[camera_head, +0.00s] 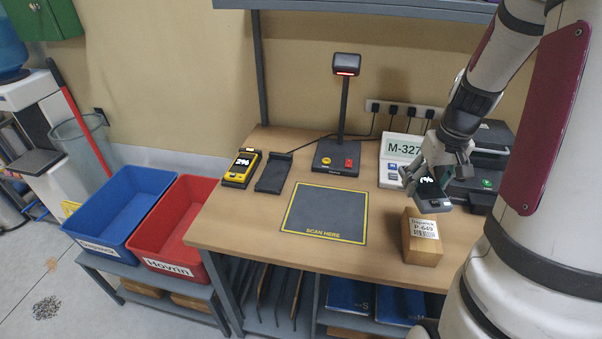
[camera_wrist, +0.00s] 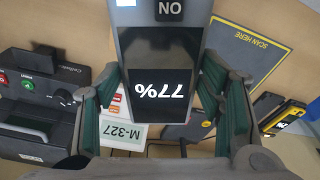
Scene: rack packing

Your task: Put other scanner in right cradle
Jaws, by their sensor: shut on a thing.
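My gripper (camera_head: 424,182) is shut on a grey handheld scanner (camera_head: 434,197), held above the right part of the bench. In the wrist view the scanner (camera_wrist: 160,55) lies between the green-padded fingers, its dark screen reading 77% upside down. A yellow scanner (camera_head: 243,163) sits in the left cradle at the bench's left end; its screen seems to read 2%. The right cradle (camera_head: 273,173), a dark tray just right of it, is empty. My gripper is well to the right of both cradles.
A boxed parcel (camera_head: 422,245) labelled P-649 stands just below the held scanner. A dark scan mat (camera_head: 325,213) and a scanner stand (camera_head: 337,155) lie between it and the cradles. Blue (camera_head: 128,187) and red (camera_head: 172,262) bins stand left.

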